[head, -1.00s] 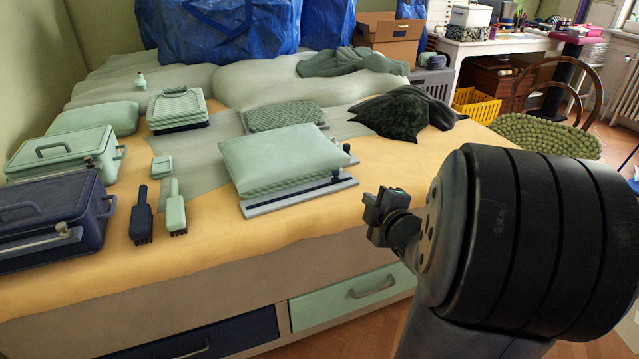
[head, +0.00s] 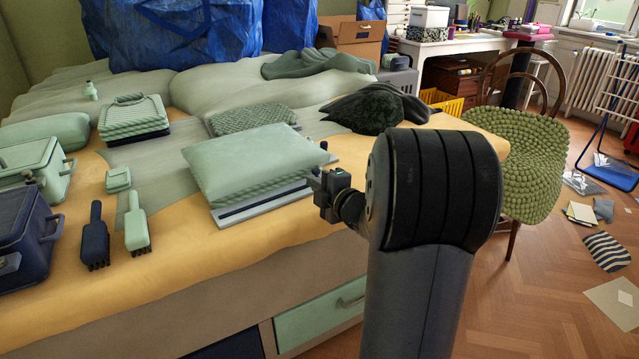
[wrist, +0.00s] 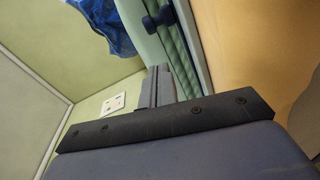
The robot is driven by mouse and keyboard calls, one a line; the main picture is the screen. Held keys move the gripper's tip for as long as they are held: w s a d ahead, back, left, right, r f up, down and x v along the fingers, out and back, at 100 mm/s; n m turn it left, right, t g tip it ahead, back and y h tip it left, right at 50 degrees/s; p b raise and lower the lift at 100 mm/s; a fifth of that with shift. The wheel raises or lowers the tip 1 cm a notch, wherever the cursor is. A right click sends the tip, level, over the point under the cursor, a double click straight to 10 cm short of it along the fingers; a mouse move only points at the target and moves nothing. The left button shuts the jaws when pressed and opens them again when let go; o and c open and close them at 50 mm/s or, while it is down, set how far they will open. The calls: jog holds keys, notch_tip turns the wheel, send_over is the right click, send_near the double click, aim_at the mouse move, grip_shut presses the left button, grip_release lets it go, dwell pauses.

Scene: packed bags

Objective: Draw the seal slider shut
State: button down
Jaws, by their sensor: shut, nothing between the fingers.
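A plump pale green bag (head: 245,163) lies on a light grey board (head: 238,222) near the front edge of the bed. A dark seal strip (head: 262,203) runs along the bag's front edge. A small dark blue knob, which looks like the seal slider (head: 323,145), stands at the right end; it also shows in the wrist view (wrist: 163,18) beside the bag's ribbed green side (wrist: 173,47). My gripper (head: 322,186) is at the right end of the board, shut and empty. In the wrist view the closed fingers (wrist: 157,86) point towards the slider, apart from it.
Dark blue and green brushes (head: 137,228) and lidded boxes (head: 22,235) lie to the left. A dark furry bag (head: 372,110) lies behind my gripper. A green knobbly chair (head: 528,160) stands at the right.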

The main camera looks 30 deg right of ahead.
aim_at(316, 176)
jog(key=shift+w+d+f, duration=0.2)
jog(key=shift+w+d, duration=0.45)
jog(key=shift+w, duration=0.05)
jog(key=shift+w+d+f, duration=0.15)
jog(key=shift+w+d, duration=0.45)
jog(key=shift+w, duration=0.05)
jog(key=shift+d, duration=0.1)
jog(key=shift+w+d, duration=0.15)
jog(key=shift+d, duration=1.2)
jog(key=shift+a, duration=0.1)
